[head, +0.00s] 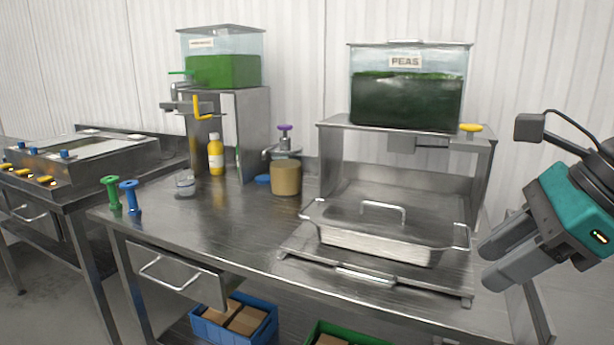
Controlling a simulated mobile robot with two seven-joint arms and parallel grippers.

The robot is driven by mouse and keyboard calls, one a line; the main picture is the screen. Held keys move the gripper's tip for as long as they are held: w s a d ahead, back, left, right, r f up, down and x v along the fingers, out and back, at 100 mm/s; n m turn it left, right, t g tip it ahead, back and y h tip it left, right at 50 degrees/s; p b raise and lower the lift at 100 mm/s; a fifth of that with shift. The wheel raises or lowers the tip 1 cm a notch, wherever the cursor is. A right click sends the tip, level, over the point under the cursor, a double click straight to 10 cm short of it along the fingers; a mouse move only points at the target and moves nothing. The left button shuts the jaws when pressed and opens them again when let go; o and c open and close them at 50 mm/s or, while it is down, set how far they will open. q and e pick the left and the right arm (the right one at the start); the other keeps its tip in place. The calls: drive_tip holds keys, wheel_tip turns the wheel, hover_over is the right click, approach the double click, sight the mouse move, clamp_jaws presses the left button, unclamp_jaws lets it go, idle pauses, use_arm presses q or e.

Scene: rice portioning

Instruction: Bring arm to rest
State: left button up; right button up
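My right gripper (485,265) is at the right edge of the head view, beside the right end of the steel table (230,235). Its two grey fingers point left and down and lie close together in this view. I cannot tell if there is a gap between them. I see nothing held in them. The fingers are just right of the lidded steel pan (380,245) and appear apart from it. My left gripper is not in view.
A peas dispenser (407,85) on a steel stand is behind the pan. Another green-filled dispenser (222,58) stands further left. A yellow bottle (216,155), a brown jar (286,178) and blue (130,196) and green (112,193) handled tools are on the table. The front middle is clear.

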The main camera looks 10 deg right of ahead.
drive_tip(key=w+a+f+m+y, duration=0.2)
drive_tip(key=w+a+m+y, duration=0.2)
drive_tip(key=a+m+y, duration=0.9)
drive_tip(key=w+d+f+m+t+h+p, duration=0.1)
drive_tip(key=w+d+f+m+t+h, duration=0.15)
drive_tip(key=f+m+t, duration=0.55)
drive_tip(key=w+d+f+m+t+h, duration=0.1)
drive_tip(key=w+f+m+t+h, duration=0.3)
drive_tip(key=m, duration=0.6)
drive_tip(key=s+f+m+g+h, duration=0.2)
drive_tip(key=s+f+m, duration=0.3)
drive_tip(key=f, duration=0.3)
drive_tip(key=s+d+f+m+g+h, duration=0.1)
drive_tip(key=s+f+m+h, duration=0.3)
drive_tip(key=f, duration=0.5)
drive_tip(key=s+f+m+g+h, duration=0.2)
drive_tip(key=s+f+m, duration=0.3)
drive_tip(key=f, duration=0.4)
drive_tip(key=shift+s+d+m+g+h+p, duration=0.35)
drive_tip(key=shift+m+h, duration=0.25)
drive_tip(key=shift+h, duration=0.25)
drive_tip(key=shift+w, duration=0.1)
